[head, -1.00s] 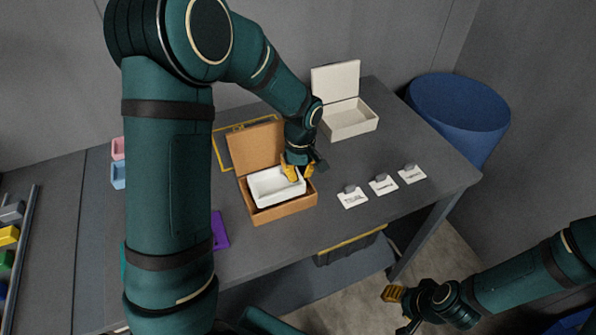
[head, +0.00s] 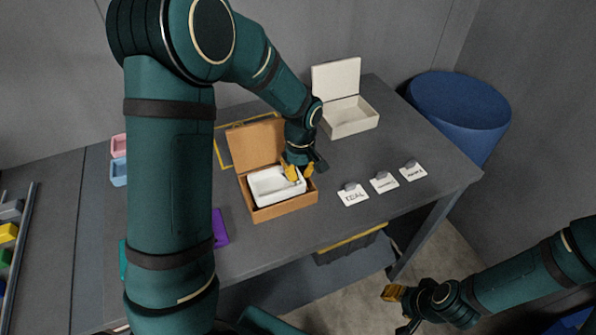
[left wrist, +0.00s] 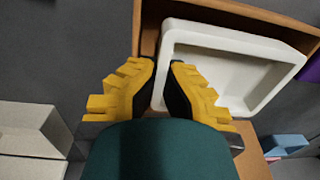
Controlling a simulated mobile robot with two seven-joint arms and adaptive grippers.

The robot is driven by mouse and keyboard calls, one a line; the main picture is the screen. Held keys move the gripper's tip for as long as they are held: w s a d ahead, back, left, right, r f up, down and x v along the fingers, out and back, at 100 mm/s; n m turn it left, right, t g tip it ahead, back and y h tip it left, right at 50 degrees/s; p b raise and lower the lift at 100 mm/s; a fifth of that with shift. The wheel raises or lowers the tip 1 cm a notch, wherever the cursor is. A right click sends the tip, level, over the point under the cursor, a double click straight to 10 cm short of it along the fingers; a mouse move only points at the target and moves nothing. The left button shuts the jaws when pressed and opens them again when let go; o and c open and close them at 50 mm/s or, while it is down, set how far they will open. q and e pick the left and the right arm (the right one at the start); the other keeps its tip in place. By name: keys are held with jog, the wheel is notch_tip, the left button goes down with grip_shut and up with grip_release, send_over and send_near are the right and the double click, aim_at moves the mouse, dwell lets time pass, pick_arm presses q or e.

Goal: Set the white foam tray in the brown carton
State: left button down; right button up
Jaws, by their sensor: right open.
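The white foam tray (head: 276,186) is within the open brown carton (head: 285,210) on the table. It looks nearly level, and its rim shows above the carton's front wall. I cannot tell whether its bottom rests on the carton floor. My left gripper (head: 298,173) is at the tray's right end. In the left wrist view the fingers (left wrist: 163,72) are on either side of the tray's end wall (left wrist: 240,43), one inside the tray and one between tray and carton wall (left wrist: 148,30). My right gripper (head: 398,312) is open and empty, away from the table at lower right.
A cream box (head: 347,118) with its lid up stands behind at right. Three white label cards (head: 383,182) lie right of the carton. A purple item (head: 220,228) lies near the front edge. A blue bin (head: 460,112) stands beyond the table's right end.

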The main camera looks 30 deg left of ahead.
pick_arm(q)
jog(key=shift+s+f, duration=0.25)
jog(key=shift+f, duration=0.2)
jog(key=shift+s+f+b, duration=0.3)
jog(key=shift+f+b, duration=0.4)
dwell(0.4)
jog(key=c, duration=1.1)
grip_release()
jog(key=shift+a, duration=0.15)
jog(key=shift+o, duration=0.2)
jog(key=shift+r, duration=0.1)
jog(key=shift+w+r, duration=0.1)
jog(key=shift+r, duration=0.2)
notch_tip(320, 180, up, 13)
jog(key=shift+w+d, duration=0.35)
jog(key=shift+w, duration=0.1)
